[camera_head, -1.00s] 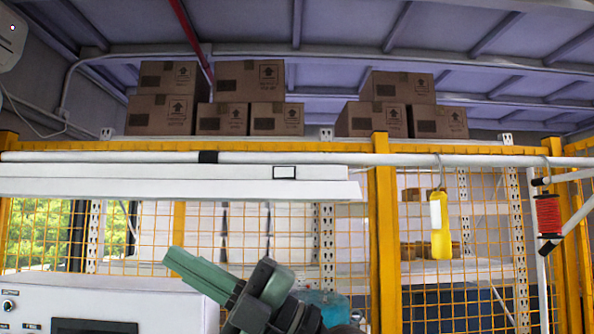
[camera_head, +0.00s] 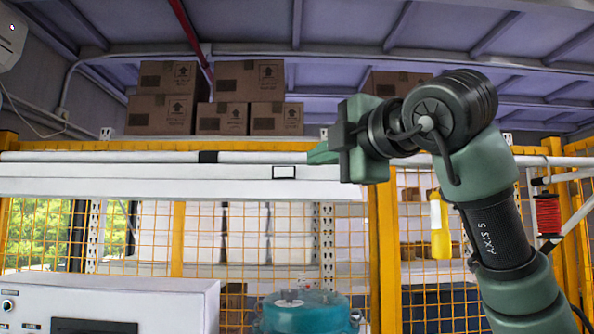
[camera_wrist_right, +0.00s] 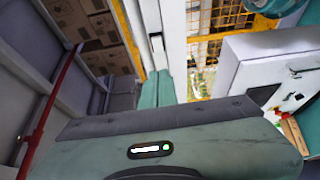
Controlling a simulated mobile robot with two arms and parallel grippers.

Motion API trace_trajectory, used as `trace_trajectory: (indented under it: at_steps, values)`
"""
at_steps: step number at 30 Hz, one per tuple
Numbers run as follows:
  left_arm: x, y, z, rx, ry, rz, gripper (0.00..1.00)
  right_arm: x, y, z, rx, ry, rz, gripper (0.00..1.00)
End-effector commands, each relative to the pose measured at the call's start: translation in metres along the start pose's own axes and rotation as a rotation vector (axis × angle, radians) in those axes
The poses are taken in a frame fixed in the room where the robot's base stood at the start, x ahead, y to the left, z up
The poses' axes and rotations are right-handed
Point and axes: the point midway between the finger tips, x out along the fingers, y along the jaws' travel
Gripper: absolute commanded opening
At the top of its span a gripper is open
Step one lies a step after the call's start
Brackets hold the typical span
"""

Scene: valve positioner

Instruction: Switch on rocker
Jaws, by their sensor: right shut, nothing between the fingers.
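A small white rectangle with a black edge, which looks like the rocker (camera_head: 284,172), sits on the front of the long white light bar (camera_head: 130,182). I cannot tell which way it is tipped. My right gripper (camera_head: 318,153) is raised to the height of the bar. Its green fingers are shut and empty, pointing left, a little right of and above the rocker in the head view. In the right wrist view the shut fingers (camera_wrist_right: 157,76) point along the white bar (camera_wrist_right: 172,35), towards a small dark-edged piece (camera_wrist_right: 157,43). I see no clear contact. My left gripper is not in view.
Yellow mesh fence (camera_head: 383,235) stands behind the bar, with cardboard boxes (camera_head: 165,92) on top behind it. A white control box (camera_head: 150,290) and a teal vessel (camera_head: 305,315) are below. A yellow bottle (camera_head: 441,235) and a red spool (camera_head: 548,214) hang at right.

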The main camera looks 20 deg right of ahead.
Motion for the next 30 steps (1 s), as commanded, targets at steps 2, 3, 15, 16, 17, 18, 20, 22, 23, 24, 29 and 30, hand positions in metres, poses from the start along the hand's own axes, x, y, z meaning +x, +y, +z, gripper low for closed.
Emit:
trace_trajectory:
  at_steps: [2, 3, 15, 16, 17, 18, 20, 22, 23, 24, 29, 30]
  values:
    - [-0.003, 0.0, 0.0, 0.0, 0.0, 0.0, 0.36, 0.004, 0.001, 0.0, -0.001, 0.001, -0.001, 0.0]
    - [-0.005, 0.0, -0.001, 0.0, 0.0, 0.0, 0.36, 0.007, 0.002, -0.001, -0.001, 0.001, -0.002, 0.0]
    - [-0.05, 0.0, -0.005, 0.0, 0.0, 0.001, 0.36, 0.085, 0.005, -0.001, -0.001, 0.001, -0.005, 0.0]
    - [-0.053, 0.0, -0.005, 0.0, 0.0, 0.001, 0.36, 0.091, 0.005, -0.001, -0.001, 0.002, -0.004, 0.0]
    - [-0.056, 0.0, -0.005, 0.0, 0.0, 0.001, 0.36, 0.097, 0.005, -0.001, -0.001, 0.002, -0.005, 0.0]
    - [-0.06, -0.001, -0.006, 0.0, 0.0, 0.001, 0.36, 0.104, 0.004, -0.001, -0.001, 0.003, -0.004, 0.0]
    - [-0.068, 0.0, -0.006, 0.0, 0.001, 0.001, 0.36, 0.11, 0.005, 0.01, 0.001, -0.001, -0.002, 0.0]
    - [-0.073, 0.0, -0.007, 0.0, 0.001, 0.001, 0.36, 0.117, 0.004, 0.016, 0.0, 0.0, -0.002, 0.0]
    - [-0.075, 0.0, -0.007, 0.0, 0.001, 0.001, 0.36, 0.119, 0.004, 0.018, -0.001, 0.0, -0.002, 0.0]
    - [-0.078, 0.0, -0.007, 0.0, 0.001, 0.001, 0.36, 0.122, 0.003, 0.021, -0.001, 0.0, -0.001, 0.0]
    - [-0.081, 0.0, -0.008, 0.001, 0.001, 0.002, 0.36, 0.128, 0.001, 0.027, -0.002, 0.002, -0.001, 0.0]
    - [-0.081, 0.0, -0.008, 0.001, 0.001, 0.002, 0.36, 0.129, 0.0, 0.027, -0.002, 0.002, 0.0, 0.0]
